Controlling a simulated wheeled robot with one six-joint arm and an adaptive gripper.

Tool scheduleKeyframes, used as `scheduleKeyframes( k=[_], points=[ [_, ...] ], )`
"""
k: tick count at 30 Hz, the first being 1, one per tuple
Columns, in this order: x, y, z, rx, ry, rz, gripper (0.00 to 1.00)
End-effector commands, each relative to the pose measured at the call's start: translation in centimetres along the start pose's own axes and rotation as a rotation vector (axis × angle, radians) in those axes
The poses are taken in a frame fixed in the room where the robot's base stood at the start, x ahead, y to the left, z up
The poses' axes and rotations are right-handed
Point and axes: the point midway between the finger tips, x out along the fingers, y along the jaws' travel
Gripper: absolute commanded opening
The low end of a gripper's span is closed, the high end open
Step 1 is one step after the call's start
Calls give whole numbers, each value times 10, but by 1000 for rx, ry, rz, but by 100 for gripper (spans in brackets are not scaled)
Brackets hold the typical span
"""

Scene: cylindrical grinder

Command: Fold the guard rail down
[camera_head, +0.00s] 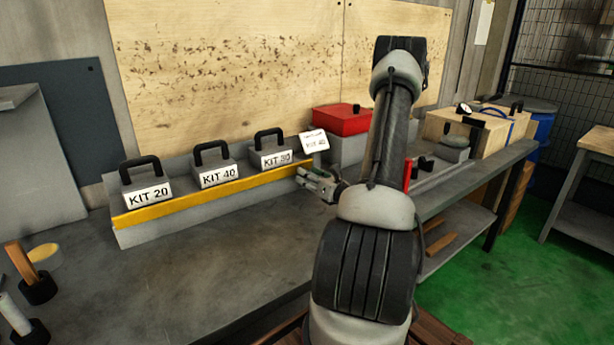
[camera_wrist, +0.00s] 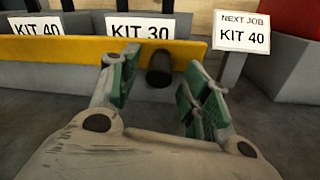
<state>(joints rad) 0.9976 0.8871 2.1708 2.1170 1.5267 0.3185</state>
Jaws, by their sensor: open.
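The guard rail (camera_head: 215,193) is a long yellow bar along the front of the grey kit shelf. It stands upright in front of the kit blocks and also shows in the wrist view (camera_wrist: 60,50). A dark round knob (camera_wrist: 159,70) sticks out from the rail near its right end. My gripper (camera_head: 318,182) is at the rail's right end. In the wrist view my gripper (camera_wrist: 163,80) is open, its green-padded fingers on either side of the knob. A gap shows around the knob; contact cannot be seen. In the head view the knob is hidden.
Behind the rail stand blocks KIT 20 (camera_head: 147,191), KIT 40 (camera_head: 217,174) and KIT 30 (camera_head: 271,157) with black handles. A KIT 40 job sign (camera_wrist: 242,32) stands right of the rail. A red box (camera_head: 342,120) is behind. The bench (camera_head: 215,260) in front is clear.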

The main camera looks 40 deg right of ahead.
Motion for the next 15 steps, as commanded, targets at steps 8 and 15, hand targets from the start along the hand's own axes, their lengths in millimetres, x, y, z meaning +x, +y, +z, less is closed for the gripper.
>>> scheduleKeyframes(
  k=[8, 15],
  points=[
    [17, 0, 0, 1, -1, 0, 47],
    [17, 0, 0, 1, -1, 0, 35]
  ],
)
